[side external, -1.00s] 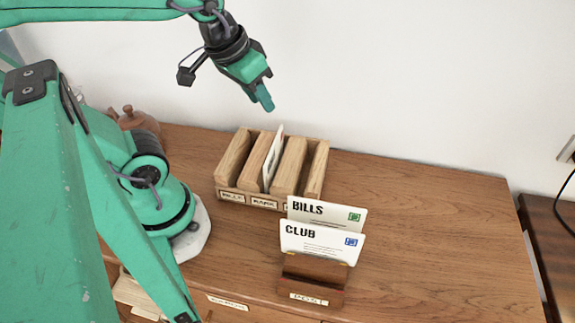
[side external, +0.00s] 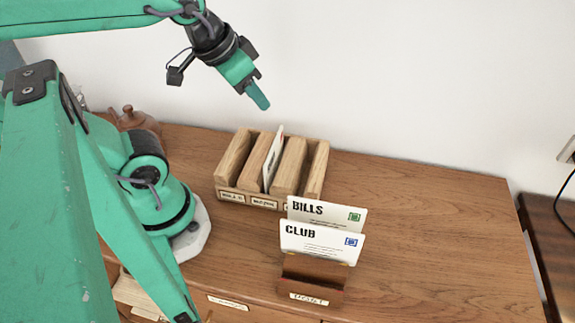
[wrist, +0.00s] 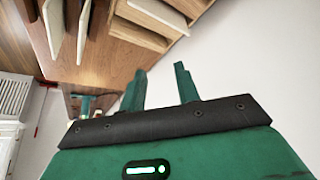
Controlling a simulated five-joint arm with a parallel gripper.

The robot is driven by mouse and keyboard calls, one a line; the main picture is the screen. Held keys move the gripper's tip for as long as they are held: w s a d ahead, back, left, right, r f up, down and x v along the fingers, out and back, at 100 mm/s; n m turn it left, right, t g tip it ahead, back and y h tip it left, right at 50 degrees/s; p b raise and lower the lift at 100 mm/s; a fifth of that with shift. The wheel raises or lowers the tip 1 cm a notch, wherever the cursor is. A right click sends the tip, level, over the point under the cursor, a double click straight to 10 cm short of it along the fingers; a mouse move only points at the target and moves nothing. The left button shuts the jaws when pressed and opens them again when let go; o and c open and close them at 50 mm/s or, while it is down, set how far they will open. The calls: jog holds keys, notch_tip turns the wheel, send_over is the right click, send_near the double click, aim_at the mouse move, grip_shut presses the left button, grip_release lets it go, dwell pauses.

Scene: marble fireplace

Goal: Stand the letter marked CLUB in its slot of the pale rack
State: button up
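The white CLUB letter (side external: 320,243) stands upright in the front of the small brown wooden holder (side external: 312,292), with a blue stamp at its right. The white BILLS letter (side external: 335,215), with a green stamp, stands just behind it. The pale wooden rack (side external: 233,197) is behind and left of them, with thick dividers and small front labels. Another white letter (side external: 274,160) stands in a middle slot of the rack. The BILLS letter partly covers the rack's right front. My gripper (side external: 260,100) is above and behind the rack; in the wrist view (wrist: 160,85) its fingers are apart and empty.
The brown wooden top (side external: 430,220) is clear to the right of the rack and holder. A white wall (side external: 430,80) rises behind. A brown lidded pot (side external: 135,119) stands at the back left. A dark cable (side external: 562,205) hangs at the far right.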

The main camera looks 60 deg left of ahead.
jog(key=shift+w+d, duration=0.1)
jog(key=m+g, duration=0.6)
jog(key=m, duration=0.3)
send_over(337, 231)
jog(key=f, duration=1)
jog(key=shift+a+f, duration=0.2)
jog(key=shift+d+f, duration=0.15)
jog(key=shift+f, duration=3.8)
jog(key=shift+c, duration=0.4)
grip_shut()
